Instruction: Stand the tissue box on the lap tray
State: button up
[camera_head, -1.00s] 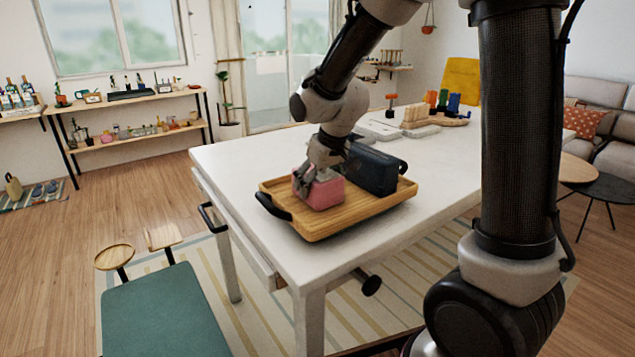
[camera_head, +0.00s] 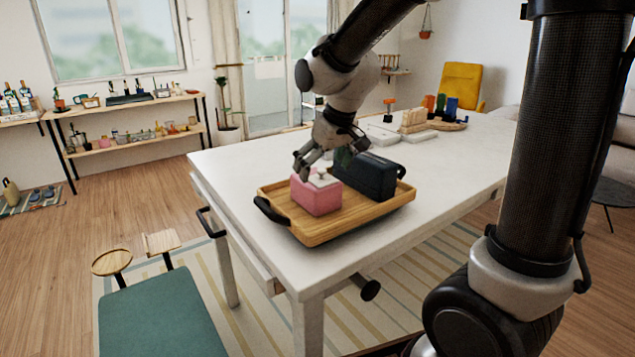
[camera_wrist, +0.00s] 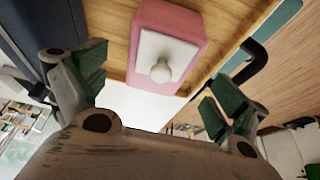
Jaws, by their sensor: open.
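The tissue box (camera_head: 317,196) is pink with a white top and a pale rounded tuft. It stands upright on the left part of the wooden lap tray (camera_head: 322,232), which has black handles and lies on the white table. My gripper (camera_head: 304,166) is open and empty, just above and behind the box, apart from it. In the wrist view the tissue box (camera_wrist: 172,22) shows beyond the two spread fingers, with tray wood around it and nothing between the pads.
A dark blue case (camera_head: 368,176) stands on the tray close to the right of the tissue box. Wooden and coloured items (camera_head: 425,118) sit at the far end of the white table (camera_head: 240,155). A green-topped bench (camera_head: 160,315) is at the front left.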

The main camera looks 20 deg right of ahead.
jog(key=v, duration=0.5)
jog(key=s+d+m, duration=0.1)
jog(key=s+d, duration=0.5)
jog(key=s, duration=0.5)
jog(key=s+d+m+h, duration=0.1)
jog(key=s+d+m, duration=0.1)
jog(key=s+d, duration=0.5)
jog(key=s, duration=0.4)
jog(key=shift+d+r+m, duration=0.25)
jog(key=shift+r+m, duration=0.05)
jog(key=shift+r, duration=0.05)
